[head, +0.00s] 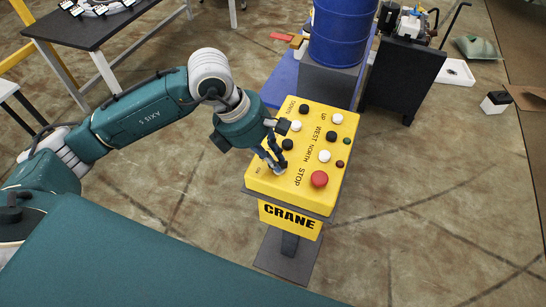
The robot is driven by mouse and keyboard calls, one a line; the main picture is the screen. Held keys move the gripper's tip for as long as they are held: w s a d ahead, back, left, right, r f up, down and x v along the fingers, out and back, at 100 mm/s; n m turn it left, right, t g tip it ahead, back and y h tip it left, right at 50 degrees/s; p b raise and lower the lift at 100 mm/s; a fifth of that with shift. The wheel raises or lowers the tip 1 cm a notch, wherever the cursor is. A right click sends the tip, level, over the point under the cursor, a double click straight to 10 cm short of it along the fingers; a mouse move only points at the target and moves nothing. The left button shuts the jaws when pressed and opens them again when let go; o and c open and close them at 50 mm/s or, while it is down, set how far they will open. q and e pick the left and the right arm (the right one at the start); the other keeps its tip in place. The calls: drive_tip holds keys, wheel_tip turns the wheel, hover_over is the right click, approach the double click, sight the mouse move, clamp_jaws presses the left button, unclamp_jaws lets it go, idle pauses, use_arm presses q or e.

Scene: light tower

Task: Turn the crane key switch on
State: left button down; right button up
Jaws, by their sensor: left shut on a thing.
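The yellow crane control box (329,133) stands on a post with a "CRANE" label on its front. The crane key switch (279,170) is at the near left corner of its top, beside a small "ON" marking. My left gripper (275,164) comes from the left and points down, its dark fingers shut on the key switch. The fingers hide part of the switch, and I cannot tell which way the key is turned. My right gripper is not in view.
The panel also carries a red stop button (319,179) and several black and white buttons. Behind it are a blue drum (342,30) and a dark cart (402,75). A dark table (95,30) stands at the upper left. The floor to the right is mostly clear.

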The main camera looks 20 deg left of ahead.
use_arm(q)
drive_tip(key=m+g+b, duration=0.1)
drive_tip(key=m+b, duration=0.1)
drive_tip(key=b, duration=0.1)
drive_tip(key=m+g+b, duration=0.1)
drive_tip(key=m+b, duration=0.2)
drive_tip(key=w+m+b, duration=0.1)
drive_tip(key=m+b, duration=0.1)
drive_tip(key=b, duration=0.2)
drive_tip(key=shift+w+d+f+m+g+h, duration=0.1)
drive_tip(key=shift+f+m+g+h, duration=0.05)
drive_tip(key=shift+m+g+h, duration=0.2)
drive_tip(key=m+g+b, duration=0.1)
drive_tip(key=m+b, duration=0.1)
drive_tip(key=shift+w+d+m+b, duration=0.1)
drive_tip(key=shift+w+m+b, duration=0.05)
drive_tip(key=shift+m+b, duration=0.2)
drive_tip(key=shift+r+m+g+y+b, duration=0.25)
drive_tip(key=shift+m+y+b, duration=0.25)
drive_tip(key=shift+m, duration=0.2)
drive_tip(key=c, duration=1.8)
unclamp_jaws()
drive_tip(key=shift+o, duration=0.2)
drive_tip(key=v, duration=1.2)
drive_tip(key=shift+w+f, duration=0.1)
